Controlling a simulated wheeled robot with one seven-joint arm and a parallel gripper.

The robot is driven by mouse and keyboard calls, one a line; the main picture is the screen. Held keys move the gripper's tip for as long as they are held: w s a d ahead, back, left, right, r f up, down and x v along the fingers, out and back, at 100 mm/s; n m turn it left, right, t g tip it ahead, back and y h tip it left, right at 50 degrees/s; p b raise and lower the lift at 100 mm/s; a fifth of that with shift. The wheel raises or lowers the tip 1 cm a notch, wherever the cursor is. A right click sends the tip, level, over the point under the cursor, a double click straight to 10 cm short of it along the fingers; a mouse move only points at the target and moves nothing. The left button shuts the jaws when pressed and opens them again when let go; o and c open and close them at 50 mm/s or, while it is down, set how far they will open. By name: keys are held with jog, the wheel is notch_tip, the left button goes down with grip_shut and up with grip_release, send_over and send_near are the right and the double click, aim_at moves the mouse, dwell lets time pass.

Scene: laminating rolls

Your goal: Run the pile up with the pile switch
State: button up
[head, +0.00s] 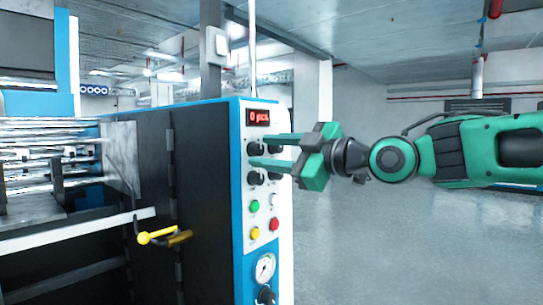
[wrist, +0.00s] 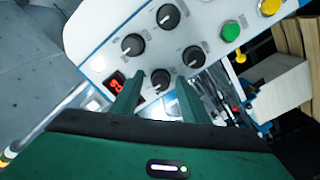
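The white control panel (head: 243,245) on the machine's blue-edged side carries several black rotary knobs below a red display reading "0 pcs" (head: 259,117). Knob labels are too small to read, so I cannot tell which one is the pile switch. My gripper (head: 257,150) points at the upper knobs, its green fingers apart. In the wrist view my gripper (wrist: 160,92) is open, with the black knob nearest the display (wrist: 162,79) between the fingertips. I cannot tell whether the fingers touch it. Other knobs (wrist: 168,16) lie beyond the fingers.
Below the knobs are a green button (head: 254,206), a white one (head: 273,200), a yellow one (head: 254,234), a red one (head: 274,224) and a gauge (head: 264,268). A yellow handle (head: 158,237) sticks out from the dark machine side. The floor (head: 400,250) at right is clear.

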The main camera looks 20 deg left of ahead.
jog(key=v, duration=1)
jog(key=shift+d, duration=0.4)
jog(key=w+d+f+m+t+h, duration=0.1)
jog(key=w+d+f+m+h, duration=0.3)
jog(key=d+f, duration=0.55)
jog(key=w+d+f+m+t+h, duration=0.1)
jog(key=w+d+f+m+h, duration=0.1)
jog(key=d+f+m+h, duration=0.55)
jog(key=s+d+f+m+g+h, duration=0.1)
jog(key=s+d+f+m, duration=0.25)
jog(key=d+f, duration=0.45)
jog(key=s+d+f+m+g+h, duration=0.2)
jog(key=s+d+f+m, duration=0.15)
jog(key=d, duration=0.85)
jog(key=s+d+f+m+g+h, duration=0.1)
jog(key=s+d+f+m+g, duration=0.2)
jog(key=s, duration=0.8)
jog(key=s+d+f+m+g+h, duration=0.1)
jog(key=s+d+f+m+g, duration=0.2)
jog(key=s+d+f+m, duration=0.4)
jog(key=s+d, duration=0.2)
jog(key=s, duration=0.3)
jog(key=shift+f, duration=0.2)
